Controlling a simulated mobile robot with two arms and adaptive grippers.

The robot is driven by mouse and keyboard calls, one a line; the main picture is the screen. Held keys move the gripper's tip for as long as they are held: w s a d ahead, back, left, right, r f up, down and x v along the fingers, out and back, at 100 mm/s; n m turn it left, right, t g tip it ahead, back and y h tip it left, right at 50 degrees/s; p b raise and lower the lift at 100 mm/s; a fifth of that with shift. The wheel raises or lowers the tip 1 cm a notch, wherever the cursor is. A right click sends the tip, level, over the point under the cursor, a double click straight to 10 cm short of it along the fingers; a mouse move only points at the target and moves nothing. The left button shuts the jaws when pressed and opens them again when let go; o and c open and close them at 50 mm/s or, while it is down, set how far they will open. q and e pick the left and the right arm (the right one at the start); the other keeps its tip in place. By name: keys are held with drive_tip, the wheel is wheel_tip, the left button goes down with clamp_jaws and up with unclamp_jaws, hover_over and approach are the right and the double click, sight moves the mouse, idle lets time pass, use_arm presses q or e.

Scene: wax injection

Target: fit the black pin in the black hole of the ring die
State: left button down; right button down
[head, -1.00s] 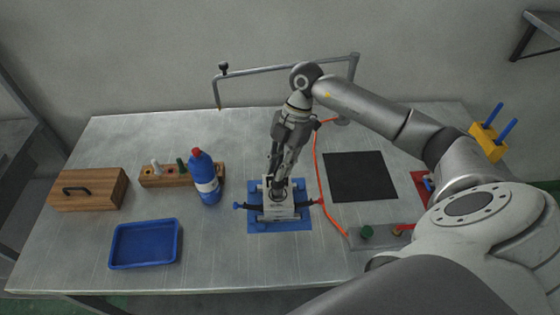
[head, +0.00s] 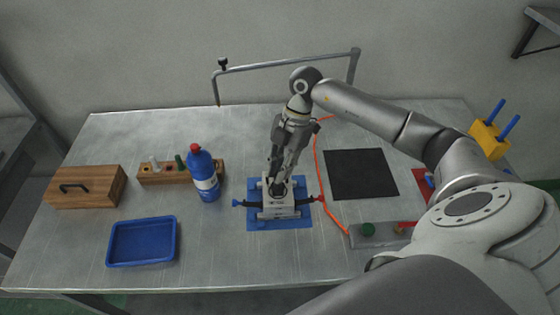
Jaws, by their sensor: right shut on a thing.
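The ring die (head: 279,209) is a light grey metal block clamped in a fixture on a blue base plate (head: 296,222) in the middle of the table. My right gripper (head: 278,186) points down directly over the die, with its fingertips at the die's top. It is shut on a small dark thing, which I take to be the black pin; the fingers largely hide it. The black hole is hidden under the gripper, so I cannot tell whether the pin is in it. My left gripper is not in view.
A wooden rack (head: 150,179) holds a white and a green pin, with a blue bottle (head: 206,180) beside it. A wooden box (head: 88,188) and blue tray (head: 115,247) are at left. A black mat (head: 361,175) and orange hose (head: 318,165) are right of the die.

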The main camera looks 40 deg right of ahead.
drive_tip(key=shift+f+b, duration=0.45)
drive_tip(key=shift+f, duration=0.35)
drive_tip(key=c, duration=1.3)
unclamp_jaws()
drive_tip(key=shift+r, duration=0.1)
drive_tip(key=v, duration=1.2)
drive_tip(key=shift+d, duration=0.1)
